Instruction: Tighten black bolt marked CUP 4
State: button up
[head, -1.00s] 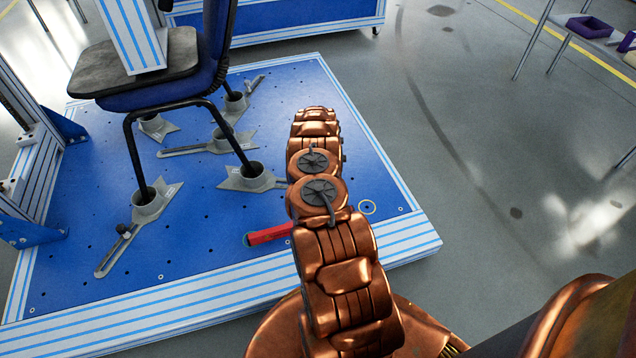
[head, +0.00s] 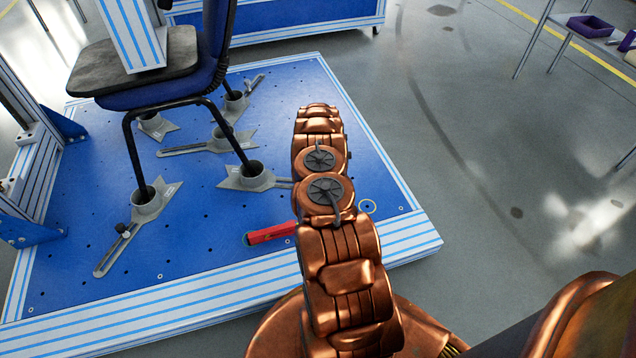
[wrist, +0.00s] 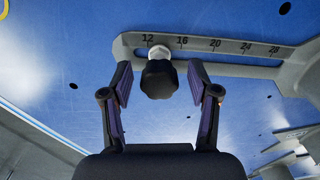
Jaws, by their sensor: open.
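A black bolt with a knob head (wrist: 159,80) sits at the slot of a grey slotted bracket arm (wrist: 225,47) in the wrist view. The arm carries a scale with numbers from 12 to 28, and the bolt is near 12. My gripper (wrist: 160,83) is open, with its two purple-padded fingers on either side of the knob and visible gaps to both. No CUP 4 marking is legible. In the head view, the grey cup (head: 250,178) under a front chair leg has an arm running behind my arm. My gripper and this bolt are hidden there.
The blue perforated platform (head: 200,235) holds a chair (head: 150,75) with its legs in grey cups. A red-handled item (head: 270,233) lies near the front edge, partly behind my arm. Another black bolt (head: 122,228) shows at the left bracket. Grey floor (head: 480,230) is open at right.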

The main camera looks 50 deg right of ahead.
jog(key=shift+n, duration=2)
jog(key=shift+d+n+b, duration=0.1)
jog(key=shift+n+b, duration=0.25)
jog(key=shift+n, duration=1.65)
jog(key=n, duration=0.4)
jog(key=shift+p, duration=0.3)
jog(key=shift+c, duration=0.3)
